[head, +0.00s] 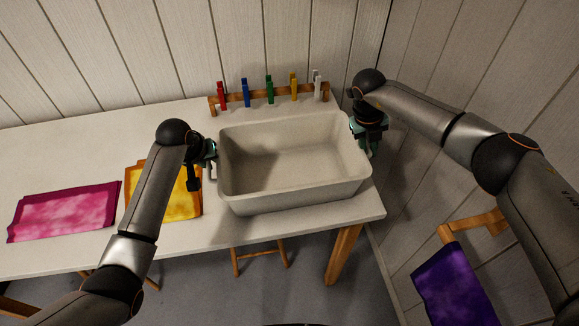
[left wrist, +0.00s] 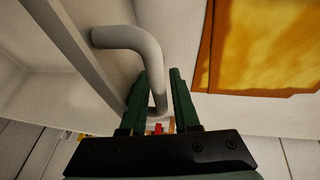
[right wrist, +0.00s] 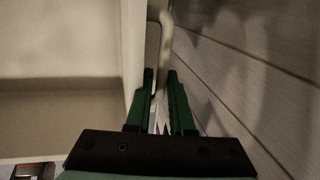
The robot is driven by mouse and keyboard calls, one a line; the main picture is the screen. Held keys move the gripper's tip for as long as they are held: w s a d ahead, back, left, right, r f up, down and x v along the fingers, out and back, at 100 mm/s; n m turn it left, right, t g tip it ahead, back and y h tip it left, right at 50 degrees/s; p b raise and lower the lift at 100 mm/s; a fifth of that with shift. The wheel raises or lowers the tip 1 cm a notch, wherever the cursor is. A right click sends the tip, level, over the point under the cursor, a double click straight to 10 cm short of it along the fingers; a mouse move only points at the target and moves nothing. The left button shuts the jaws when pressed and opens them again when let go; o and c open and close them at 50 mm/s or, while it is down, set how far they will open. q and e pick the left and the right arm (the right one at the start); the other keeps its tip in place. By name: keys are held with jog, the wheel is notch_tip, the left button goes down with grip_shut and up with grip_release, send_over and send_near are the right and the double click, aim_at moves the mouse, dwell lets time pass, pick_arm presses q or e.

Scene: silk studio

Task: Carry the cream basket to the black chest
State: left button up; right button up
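The cream basket (head: 294,201) is a deep, empty rectangular tub with a bar handle at each end. It appears to rest on the right end of the white table. My left gripper (head: 211,150) is at its left end. In the left wrist view its fingers (left wrist: 163,85) stand on either side of the handle (left wrist: 130,38), with a small gap at one finger. My right gripper (head: 365,135) is at the right end. In the right wrist view the handle (right wrist: 166,40) runs between its fingers (right wrist: 160,82); whether they press on it is unclear. The black chest is not in view.
A yellow cloth (head: 180,200) and a pink cloth (head: 65,212) lie on the table (head: 90,150) left of the basket. A wooden rack (head: 235,101) with several coloured clips stands behind it. Walls are close behind and right. A purple cloth (head: 452,285) hangs at lower right.

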pick_arm(q)
jog(key=shift+c, duration=0.2)
jog(key=shift+c, duration=1.4)
pick_arm(e)
jog(key=c, duration=0.3)
pick_arm(q)
grip_shut()
pick_arm(e)
grip_shut()
